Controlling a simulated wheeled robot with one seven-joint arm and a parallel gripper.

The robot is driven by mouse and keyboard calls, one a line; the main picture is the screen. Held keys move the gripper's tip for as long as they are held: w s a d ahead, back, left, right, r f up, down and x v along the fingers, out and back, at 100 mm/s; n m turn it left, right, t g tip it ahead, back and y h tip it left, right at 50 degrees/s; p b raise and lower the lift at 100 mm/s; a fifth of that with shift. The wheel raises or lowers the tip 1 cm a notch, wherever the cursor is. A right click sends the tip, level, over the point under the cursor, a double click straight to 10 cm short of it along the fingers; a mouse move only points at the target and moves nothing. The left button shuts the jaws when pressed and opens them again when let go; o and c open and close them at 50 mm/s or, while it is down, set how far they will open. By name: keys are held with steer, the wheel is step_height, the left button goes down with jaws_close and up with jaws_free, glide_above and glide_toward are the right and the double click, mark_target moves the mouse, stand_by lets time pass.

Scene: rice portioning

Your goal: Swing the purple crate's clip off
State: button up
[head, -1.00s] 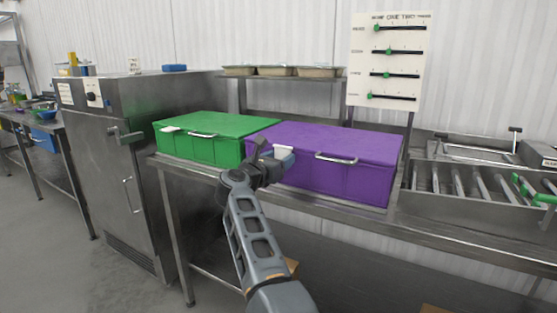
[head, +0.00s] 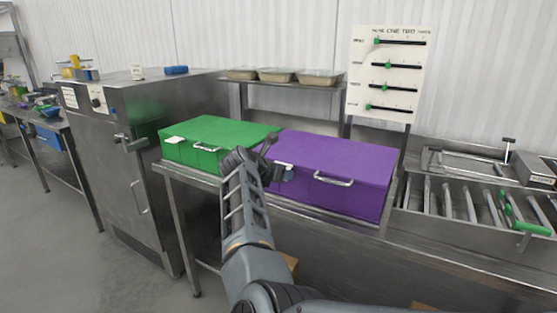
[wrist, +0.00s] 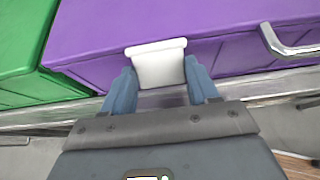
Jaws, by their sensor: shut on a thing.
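The purple crate (head: 335,165) stands closed on the steel table, its metal handle (head: 333,181) on the front. It fills the upper part of the wrist view (wrist: 225,25). Its white clip (wrist: 158,63) sits on the front face near the lid's edge, left of the handle. My gripper (wrist: 163,92) is shut on the clip, with one blue finger on each side of it. In the head view my gripper (head: 281,172) is at the crate's front left, and it mostly hides the clip there.
A green crate (head: 222,130) with its own white clip (head: 175,140) stands close on the left. A steel cabinet (head: 150,160) is further left. A roller rack (head: 465,205) lies to the right. Several trays (head: 277,74) sit on a shelf behind.

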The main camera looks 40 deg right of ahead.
mark_target(279, 160)
steer(key=shift+w+d+r+g+y+b, duration=0.15)
steer(key=shift+r+g+y, duration=0.45)
steer(key=shift+y, duration=1.1)
steer(key=shift+d+r+g+y+b, duration=0.1)
steer(key=shift+r+g+y, duration=0.5)
steer(key=shift+y, duration=1.1)
steer(key=shift+w+d+r+g+y+b, duration=0.15)
steer(key=shift+r+g+y, duration=0.45)
steer(key=shift+y, duration=1.1)
steer(key=shift+s, duration=0.15)
steer(key=o, duration=1.1)
steer(key=shift+c, duration=0.2)
step_height(279, 160, up, 8)
steer(key=b, duration=0.1)
steer(key=shift+a+f+b, duration=0.15)
steer(key=shift+a+b, duration=0.05)
steer(key=shift+b, duration=0.1)
